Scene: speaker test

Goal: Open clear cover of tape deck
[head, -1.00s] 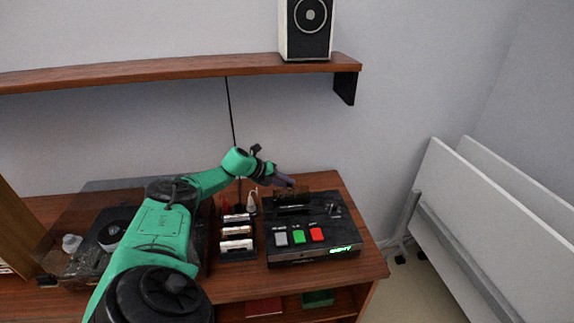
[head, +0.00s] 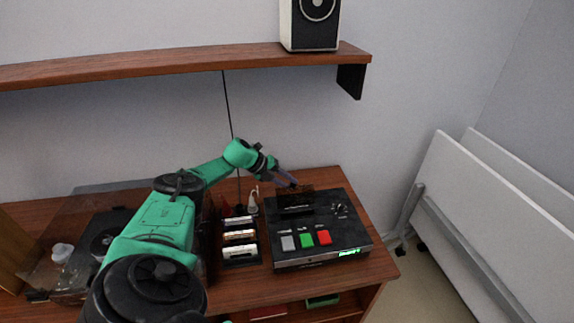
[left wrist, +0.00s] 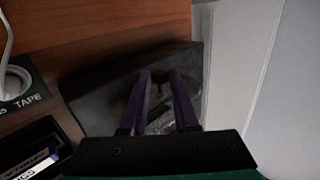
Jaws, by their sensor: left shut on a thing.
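The black tape deck (head: 348,236) stands on the wooden cabinet, with grey, green and red buttons in front. Its brownish see-through cover (head: 296,201) stands raised near the deck's back edge. My left gripper (head: 292,184) is at the cover's top edge, coming from the back left, and is shut on the cover. In the left wrist view the two purple fingers of my left gripper (left wrist: 160,76) reach over the dark deck. The exact contact is too dark to see there. My right gripper is not in view.
A rack of tapes (head: 239,240) stands just left of the deck. A turntable under a clear lid (head: 95,232) is farther left. A shelf (head: 180,69) with a speaker (head: 311,22) hangs above. White panels (head: 490,215) lean at the right.

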